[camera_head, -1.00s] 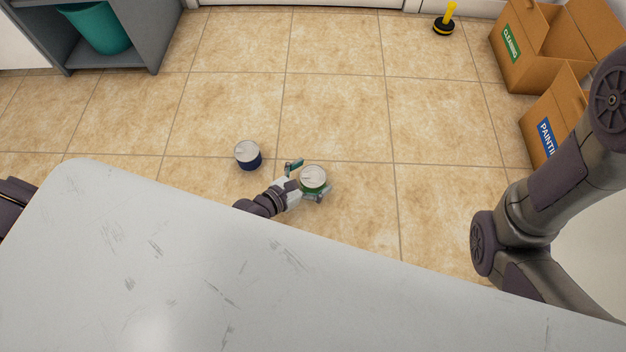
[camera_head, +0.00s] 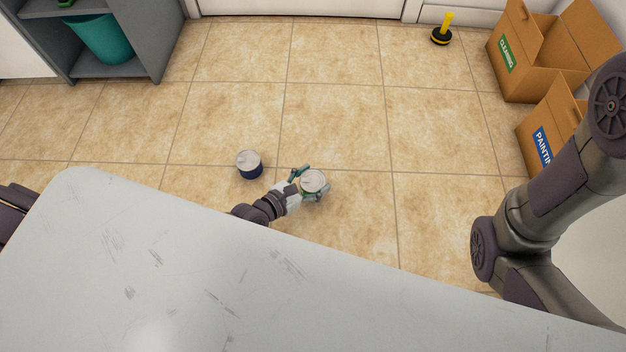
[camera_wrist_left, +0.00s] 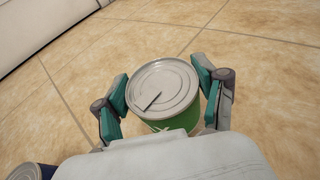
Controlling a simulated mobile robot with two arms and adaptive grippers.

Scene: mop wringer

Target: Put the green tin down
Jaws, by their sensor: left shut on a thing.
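The green tin (camera_head: 313,182) has a silver lid and a green side. It is upright over the tiled floor, beyond the edge of the grey-white table. My left gripper (camera_head: 311,184) is shut on it, one finger on each side. In the left wrist view the green tin (camera_wrist_left: 163,92) sits between the two teal-padded fingers (camera_wrist_left: 164,98). I cannot tell whether its base touches the floor; the base is hidden. My right gripper is out of view.
A dark blue tin (camera_head: 249,167) stands on the floor left of the gripper. The table (camera_head: 150,260) fills the foreground. Boxes marked CLEANING (camera_head: 505,58) and PAINTING (camera_head: 543,148) stand at right, near a yellow-handled plunger (camera_head: 442,33). A shelf holds a teal bin (camera_head: 103,40). Mid-floor is clear.

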